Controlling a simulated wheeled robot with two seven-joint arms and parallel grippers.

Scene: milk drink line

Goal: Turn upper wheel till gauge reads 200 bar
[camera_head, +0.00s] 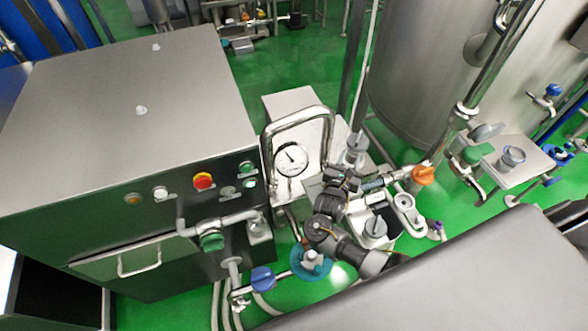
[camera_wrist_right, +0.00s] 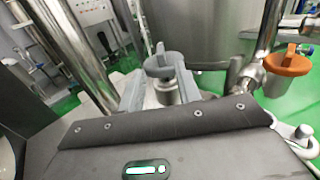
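A round white gauge (camera_head: 293,158) sits on the steel block behind a bent pipe. Its dark needle points up and left, and the scale figures are too small to read. The upper wheel (camera_head: 356,149), a grey knob with a raised bar, stands to the right of the gauge. A similar lower wheel (camera_head: 375,228) is nearer to me. My right gripper (camera_head: 347,180) is just below the upper wheel. In the right wrist view the upper wheel (camera_wrist_right: 166,66) is straight ahead, beyond the spread fingers (camera_wrist_right: 168,100); contact cannot be told. My left gripper is out of view.
A steel cabinet (camera_head: 130,110) with buttons stands at the left. An orange-handled valve (camera_head: 423,175) is close on the right of my gripper, and a blue valve (camera_head: 263,279) is at the front. A large tank (camera_head: 420,75) stands behind. A grey surface (camera_head: 480,270) fills the lower right.

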